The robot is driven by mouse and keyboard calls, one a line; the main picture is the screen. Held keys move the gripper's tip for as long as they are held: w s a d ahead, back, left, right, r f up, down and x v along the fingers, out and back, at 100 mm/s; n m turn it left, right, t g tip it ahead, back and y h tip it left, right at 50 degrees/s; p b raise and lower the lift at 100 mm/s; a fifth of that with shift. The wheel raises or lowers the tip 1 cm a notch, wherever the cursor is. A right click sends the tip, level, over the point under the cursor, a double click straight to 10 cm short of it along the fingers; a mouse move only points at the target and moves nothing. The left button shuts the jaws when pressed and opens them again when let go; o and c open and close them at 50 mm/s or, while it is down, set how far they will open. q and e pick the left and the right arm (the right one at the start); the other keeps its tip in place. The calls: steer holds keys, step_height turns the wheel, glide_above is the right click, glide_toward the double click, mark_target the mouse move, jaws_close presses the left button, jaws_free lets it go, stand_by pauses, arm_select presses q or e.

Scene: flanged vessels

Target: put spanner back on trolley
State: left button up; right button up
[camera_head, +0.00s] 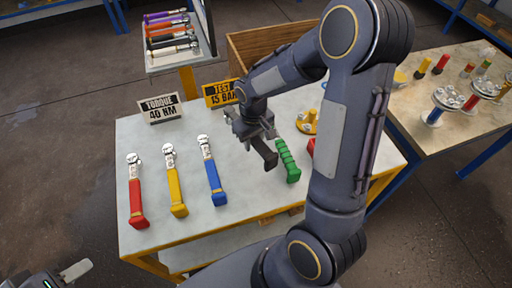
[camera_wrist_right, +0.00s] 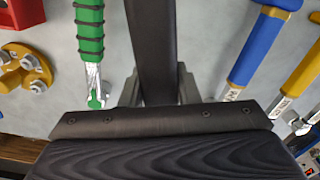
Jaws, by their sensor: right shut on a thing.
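The trolley appears to be the yellow-framed table with a pale top (camera_head: 240,195). A red spanner (camera_head: 136,195), a yellow spanner (camera_head: 175,185) and a blue spanner (camera_head: 213,178) lie on its left part, and a green spanner (camera_head: 287,160) lies right of the middle. My right gripper (camera_head: 254,134) is over the top between blue and green. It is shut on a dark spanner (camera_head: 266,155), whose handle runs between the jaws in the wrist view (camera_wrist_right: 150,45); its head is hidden. My left gripper (camera_head: 75,270) is partly visible at the bottom left; its jaw state is unclear.
Signs for torque (camera_head: 160,108) and test (camera_head: 221,93) stand at the back edge. A raised tray (camera_head: 158,62) with several spanners is behind. A yellow flanged part (camera_wrist_right: 25,70) lies left of green in the wrist view. A second table (camera_head: 440,135) holds flanged vessels.

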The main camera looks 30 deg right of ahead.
mark_target(256, 167)
steer(key=shift+s+f+m, duration=0.45)
steer(key=shift+s+m, duration=0.05)
steer(key=shift+m, duration=0.1)
steer(key=shift+f, duration=0.15)
step_height(256, 167, down, 8)
steer(key=b, duration=0.6)
steer(key=shift+r+b, duration=0.25)
steer(key=shift+b, duration=0.05)
steer(key=shift+f+b, duration=0.45)
steer(key=o, duration=1.6)
steer(key=shift+o, duration=0.2)
step_height(256, 167, up, 7)
steer(key=p, duration=0.5)
